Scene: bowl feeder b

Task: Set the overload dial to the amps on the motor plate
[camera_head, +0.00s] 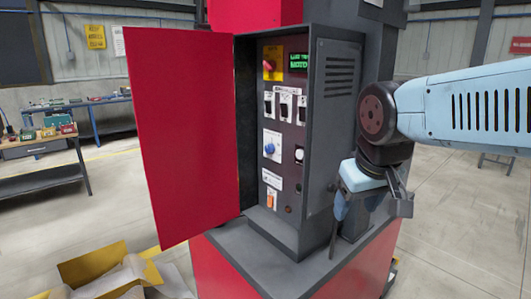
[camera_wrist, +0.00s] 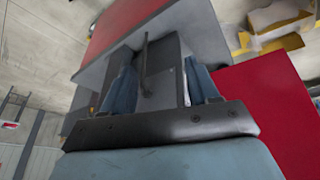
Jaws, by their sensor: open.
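A grey control cabinet (camera_head: 336,110) stands open in the head view. On its panel, a blue dial (camera_head: 270,148) sits on a white plate; it may be the overload dial, but its setting and marks are too small to read. A plate giving motor amps cannot be made out. My gripper (camera_head: 354,232) is outside the cabinet's right side, pointing down over the grey ledge, apart from the dial. In the wrist view its two blue fingers (camera_wrist: 160,62) are spread with nothing held between them. The panel face does not show there.
The red door (camera_head: 183,135) is swung out to the left. The panel also carries a red knob (camera_head: 268,65), a green-lit display (camera_head: 298,62), several white-labelled devices and an orange switch (camera_head: 271,201). The grey ledge (camera_head: 262,262) juts out below. An open carton (camera_head: 105,270) lies on the floor.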

